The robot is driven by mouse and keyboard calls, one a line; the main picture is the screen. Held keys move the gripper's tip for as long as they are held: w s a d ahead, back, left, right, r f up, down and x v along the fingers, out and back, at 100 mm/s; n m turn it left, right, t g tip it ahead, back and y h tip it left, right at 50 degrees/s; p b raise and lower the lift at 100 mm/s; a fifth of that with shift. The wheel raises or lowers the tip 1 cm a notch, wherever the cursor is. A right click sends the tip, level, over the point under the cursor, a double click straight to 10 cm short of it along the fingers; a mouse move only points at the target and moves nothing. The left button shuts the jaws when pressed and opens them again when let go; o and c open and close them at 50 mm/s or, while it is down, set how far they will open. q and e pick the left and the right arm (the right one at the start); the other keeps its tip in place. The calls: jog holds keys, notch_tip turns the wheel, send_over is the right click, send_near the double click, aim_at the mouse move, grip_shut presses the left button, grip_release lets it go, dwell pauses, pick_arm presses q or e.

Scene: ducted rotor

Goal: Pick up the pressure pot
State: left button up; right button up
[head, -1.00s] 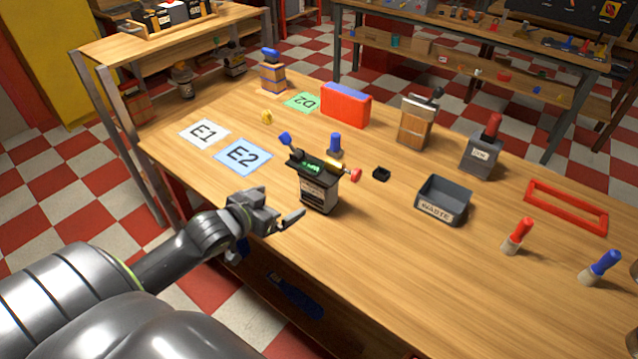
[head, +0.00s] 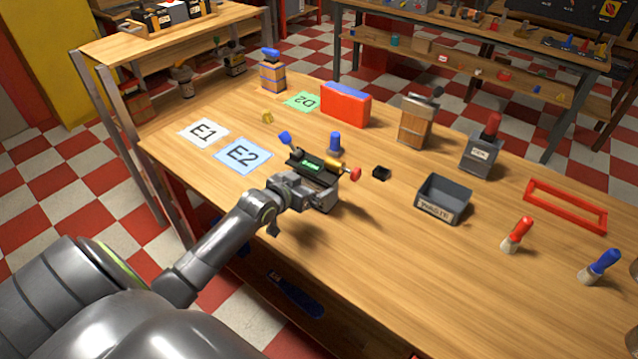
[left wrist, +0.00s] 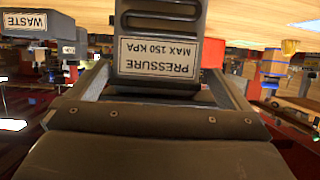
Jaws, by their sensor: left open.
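The pressure pot (head: 312,164) is a dark box with a green display, a blue-tipped lever and a red knob on a brass stem. It stands upright on the table near its front edge. In the left wrist view the pot (left wrist: 160,28) appears upside down, with its label reading PRESSURE MAX 150 KPA. My left gripper (head: 308,192) is at the pot's near side and hides its lower front in the head view. In the left wrist view its open fingers lie on either side of the pot's label; contact cannot be told. My right gripper is not in view.
A grey WASTE bin (head: 441,207) is farther right. Cards E1 (head: 203,131) and E2 (head: 242,155) lie left.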

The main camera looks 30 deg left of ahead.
pick_arm(q)
jog(key=x, duration=0.5)
jog(key=shift+d, duration=0.2)
jog(key=shift+c, duration=0.4)
jog(key=c, duration=1)
jog(key=shift+r, duration=0.15)
